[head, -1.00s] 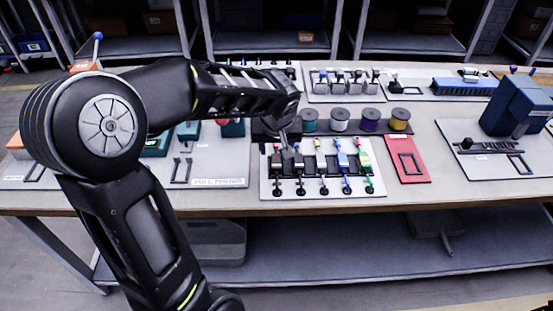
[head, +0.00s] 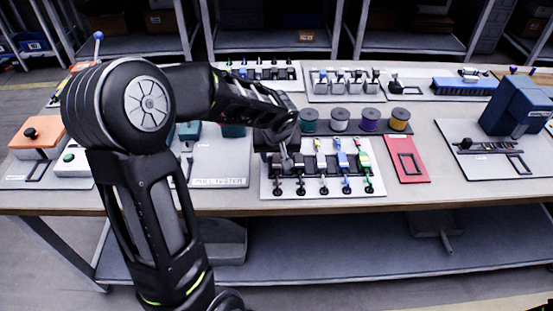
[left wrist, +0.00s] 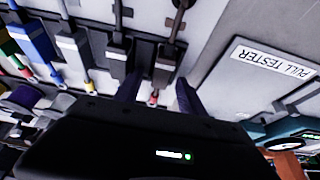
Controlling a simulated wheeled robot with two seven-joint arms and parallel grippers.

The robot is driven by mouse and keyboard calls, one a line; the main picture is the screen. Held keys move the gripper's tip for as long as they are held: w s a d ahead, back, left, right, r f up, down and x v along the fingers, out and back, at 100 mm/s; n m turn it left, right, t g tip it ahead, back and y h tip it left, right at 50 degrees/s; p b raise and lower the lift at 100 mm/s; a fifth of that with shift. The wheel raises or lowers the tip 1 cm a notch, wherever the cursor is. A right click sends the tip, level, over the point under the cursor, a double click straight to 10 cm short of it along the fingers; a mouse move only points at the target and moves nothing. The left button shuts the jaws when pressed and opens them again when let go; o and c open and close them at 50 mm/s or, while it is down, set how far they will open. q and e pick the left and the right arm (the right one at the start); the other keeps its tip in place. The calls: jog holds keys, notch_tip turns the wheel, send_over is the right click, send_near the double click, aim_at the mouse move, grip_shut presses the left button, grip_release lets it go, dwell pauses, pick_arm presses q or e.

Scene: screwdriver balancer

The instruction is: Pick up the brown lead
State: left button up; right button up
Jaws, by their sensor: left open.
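A white board (head: 325,193) holds a row of leads in a dark rack. The lead at the left end of the row (head: 278,188) looks dark, apparently the brown one; its upper part is hidden by my gripper. It also shows in the left wrist view, where that end lead (left wrist: 165,57) has a grey block and a small red tip. My left gripper (head: 286,163) is open above this end of the rack. In the left wrist view its fingers (left wrist: 158,93) stand on either side of the red tip; I cannot tell whether they touch it.
Leads with white, blue (head: 343,161) and green (head: 362,158) blocks stand close by to the right. Several wire spools (head: 340,121) stand behind the rack. A red frame (head: 408,172) lies right of the board, and a pull tester board (head: 222,172) left of it.

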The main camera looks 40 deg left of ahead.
pick_arm(q)
jog(key=shift+c, duration=0.4)
grip_shut()
dwell(0.4)
